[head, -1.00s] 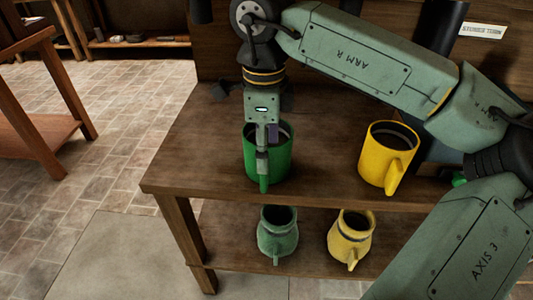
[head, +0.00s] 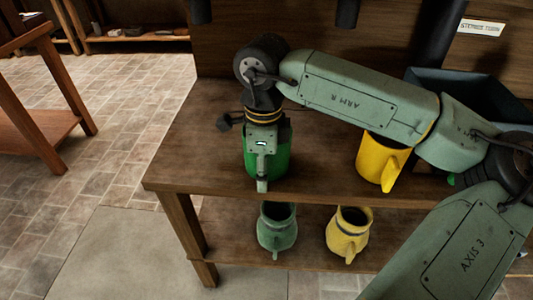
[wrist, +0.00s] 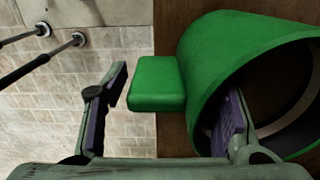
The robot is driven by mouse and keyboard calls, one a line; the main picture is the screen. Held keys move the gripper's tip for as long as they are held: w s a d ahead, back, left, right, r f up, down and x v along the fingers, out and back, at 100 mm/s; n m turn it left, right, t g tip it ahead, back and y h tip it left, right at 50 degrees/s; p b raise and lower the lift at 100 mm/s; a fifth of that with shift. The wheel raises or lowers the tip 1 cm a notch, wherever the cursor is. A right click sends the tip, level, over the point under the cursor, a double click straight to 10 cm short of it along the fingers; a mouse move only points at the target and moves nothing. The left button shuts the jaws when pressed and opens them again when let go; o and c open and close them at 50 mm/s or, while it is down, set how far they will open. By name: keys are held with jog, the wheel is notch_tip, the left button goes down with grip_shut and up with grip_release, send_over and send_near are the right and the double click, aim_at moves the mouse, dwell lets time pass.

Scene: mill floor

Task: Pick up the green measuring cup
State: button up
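The green measuring cup (head: 283,160) stands upright near the left end of the wooden bench's top, partly hidden behind my gripper (head: 262,180). In the wrist view the cup (wrist: 222,62) shows its round mouth at right and its blocky handle pointing left. My gripper (wrist: 178,88) is open there, with its fingers spread either side of the handle and near wall. The left finger is outside, beyond the handle's end, with a gap. The right finger reaches into the cup's mouth. Whether it touches the inner wall I cannot tell.
A yellow cup (head: 376,165) stands to the right on the bench top (head: 205,140), partly under my arm. A pale green jug (head: 276,231) and a yellow jug (head: 348,236) stand on the lower shelf. A dark blue bin (head: 480,90) is behind my arm.

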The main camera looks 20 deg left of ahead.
grip_shut()
dwell(0.5)
jog(key=shift+r, duration=0.2)
jog(key=shift+r+b, duration=0.35)
jog(key=shift+r, duration=0.25)
jog(key=shift+s+d+r+b, duration=0.15)
jog(key=shift+r+b, duration=0.25)
jog(key=shift+r, duration=0.55)
jog(key=s+d+r+b, duration=0.1)
jog(key=s+d+b, duration=0.2)
jog(key=s+d, duration=0.7)
jog(key=shift+d+r, duration=0.2)
jog(key=shift+d, duration=0.7)
